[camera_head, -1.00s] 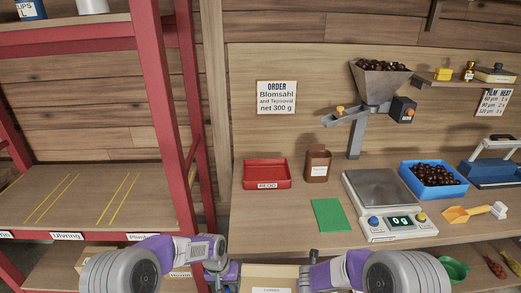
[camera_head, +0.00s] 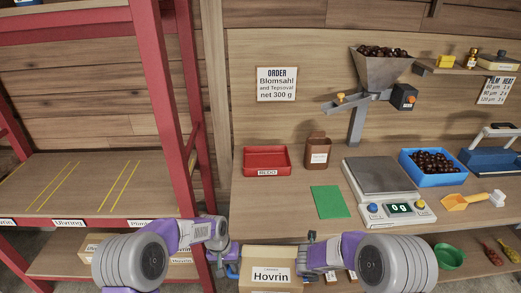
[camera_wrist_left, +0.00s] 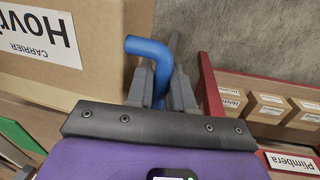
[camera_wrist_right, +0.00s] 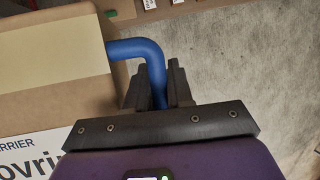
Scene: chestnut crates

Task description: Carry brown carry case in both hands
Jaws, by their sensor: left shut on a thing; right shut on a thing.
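The brown carry case (camera_head: 272,254) is a cardboard-coloured box with a white "Hovrin" label, at the bottom middle of the head view, in front of the workbench. It has a blue bent handle on each side. My left gripper (camera_head: 228,266) is at its left side, shut on a blue handle (camera_wrist_left: 150,48) in the left wrist view. My right gripper (camera_head: 308,254) is at its right side, shut on the other blue handle (camera_wrist_right: 140,46) in the right wrist view. The case's lower part is cut off in the head view, so its underside is hidden.
The workbench (camera_head: 285,200) holds a red tray (camera_head: 267,171), a green mat (camera_head: 330,202), a scale (camera_head: 398,214) and a blue chestnut crate (camera_head: 408,178). A red-framed rack (camera_head: 176,90) stands left; its middle shelf (camera_head: 85,185) is bare, and its lower shelf holds small boxes (camera_head: 92,243).

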